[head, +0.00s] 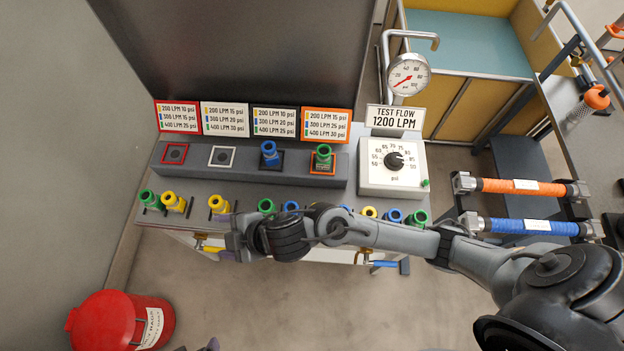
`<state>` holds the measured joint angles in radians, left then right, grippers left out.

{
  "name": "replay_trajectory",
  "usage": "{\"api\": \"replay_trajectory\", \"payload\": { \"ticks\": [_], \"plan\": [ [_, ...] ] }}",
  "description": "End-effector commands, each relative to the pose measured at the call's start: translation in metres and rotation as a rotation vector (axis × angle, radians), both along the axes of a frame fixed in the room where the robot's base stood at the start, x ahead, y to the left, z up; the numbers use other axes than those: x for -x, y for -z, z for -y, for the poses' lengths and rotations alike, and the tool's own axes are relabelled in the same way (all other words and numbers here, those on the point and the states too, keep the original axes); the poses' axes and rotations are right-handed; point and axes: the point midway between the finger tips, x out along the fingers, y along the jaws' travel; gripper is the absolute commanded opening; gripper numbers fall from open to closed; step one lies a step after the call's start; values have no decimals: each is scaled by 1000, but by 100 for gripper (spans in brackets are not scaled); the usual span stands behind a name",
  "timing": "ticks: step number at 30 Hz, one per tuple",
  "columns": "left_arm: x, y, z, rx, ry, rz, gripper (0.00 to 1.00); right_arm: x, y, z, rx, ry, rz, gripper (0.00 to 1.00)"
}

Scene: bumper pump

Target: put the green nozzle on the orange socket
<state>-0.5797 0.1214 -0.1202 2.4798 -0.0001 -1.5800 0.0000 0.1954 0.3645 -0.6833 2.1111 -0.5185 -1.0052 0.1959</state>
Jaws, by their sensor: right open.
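A green nozzle (323,155) stands upright on the orange-framed socket (316,171) at the right end of the grey socket block. Other green nozzles lie along the front of the bench, at the left end (148,198), in the middle (266,206) and at the right (418,217). My right gripper (236,240) is open at the bench's front edge, below a yellow nozzle and well away from the orange socket. Its fingers are small and partly hidden by its own wrist. I cannot make out my left gripper.
A blue nozzle (269,152) stands on the black socket. The red-framed (175,154) and white-framed (222,156) sockets are empty. Several yellow and blue nozzles lie along the front, some partly behind my right arm. A dial box (374,181) stands right of the block.

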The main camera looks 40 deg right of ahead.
Motion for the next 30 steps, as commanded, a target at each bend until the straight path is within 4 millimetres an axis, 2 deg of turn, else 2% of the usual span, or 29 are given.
{"api": "replay_trajectory", "payload": {
  "ticks": [5, 9, 12, 15, 18, 21, 30],
  "plan": [
    [0, 0, 0, -1, 0, 0, 83, 28, 17, 77, -71, 379, -207, 71],
    [0, 0, 0, -1, 0, 0, 83, 68, 41, 145, -70, 640, -387, 71],
    [0, 0, 0, -1, 0, 0, 83, 100, 55, 184, -57, 783, -500, 71],
    [0, 0, 0, 0, 0, 0, 83, 129, 64, 211, -43, 886, -587, 71],
    [0, 0, 0, 0, 0, 0, 83, 148, 69, 227, -32, 950, -643, 71],
    [0, 0, 0, 1, -1, 0, 83, 158, 71, 235, -27, 982, -670, 71],
    [0, 0, 1, 4, -3, 0, 83, 161, 71, 237, -25, 989, -679, 71]
  ]
}}
